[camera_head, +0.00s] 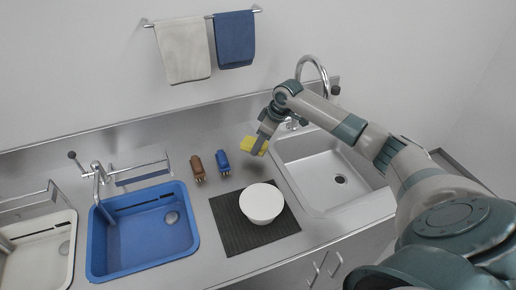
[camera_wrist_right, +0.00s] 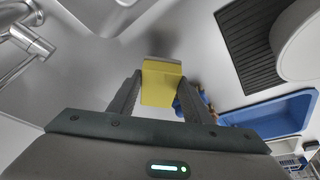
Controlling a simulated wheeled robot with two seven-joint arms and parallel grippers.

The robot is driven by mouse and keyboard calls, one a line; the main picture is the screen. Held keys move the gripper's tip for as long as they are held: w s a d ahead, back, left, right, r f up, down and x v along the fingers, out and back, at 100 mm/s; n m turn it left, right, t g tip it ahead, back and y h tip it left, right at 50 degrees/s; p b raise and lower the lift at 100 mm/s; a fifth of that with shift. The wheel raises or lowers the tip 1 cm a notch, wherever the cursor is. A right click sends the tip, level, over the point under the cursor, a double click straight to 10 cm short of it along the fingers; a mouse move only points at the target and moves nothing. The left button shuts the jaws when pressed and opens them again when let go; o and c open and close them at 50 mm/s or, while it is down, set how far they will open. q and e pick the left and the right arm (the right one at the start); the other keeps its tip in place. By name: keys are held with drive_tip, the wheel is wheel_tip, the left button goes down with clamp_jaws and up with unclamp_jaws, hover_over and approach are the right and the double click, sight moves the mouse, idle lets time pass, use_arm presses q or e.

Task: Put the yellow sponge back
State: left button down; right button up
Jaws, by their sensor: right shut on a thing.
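The yellow sponge (camera_head: 250,144) is at the back of the counter, left of the steel sink. My right gripper (camera_head: 262,143) is shut on it. In the right wrist view the sponge (camera_wrist_right: 161,84) sits between the two fingers of my right gripper (camera_wrist_right: 160,95), with a grey layer at its far edge. Whether the sponge touches the counter I cannot tell. My left gripper is not in view.
A steel sink (camera_head: 318,198) lies right of the sponge, with a tap (camera_head: 318,64) behind it. A blue brush (camera_head: 222,161) and a brown brush (camera_head: 197,167) stand to the left. A white bowl (camera_head: 262,202) rests on a dark ribbed mat (camera_head: 238,235). A blue basin (camera_head: 187,240) is further left.

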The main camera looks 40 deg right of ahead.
drive_tip(key=shift+w+a+f, duration=0.15)
drive_tip(key=shift+w+f, duration=0.1)
drive_tip(key=shift+w, duration=0.15)
drive_tip(key=shift+f, duration=0.1)
wheel_tip(320, 180, down, 3)
drive_tip(key=shift+r+p, duration=0.2)
drive_tip(key=shift+p, duration=0.6)
drive_tip(key=shift+f, duration=0.6)
drive_tip(key=shift+f, duration=0.1)
drive_tip(key=o, duration=1)
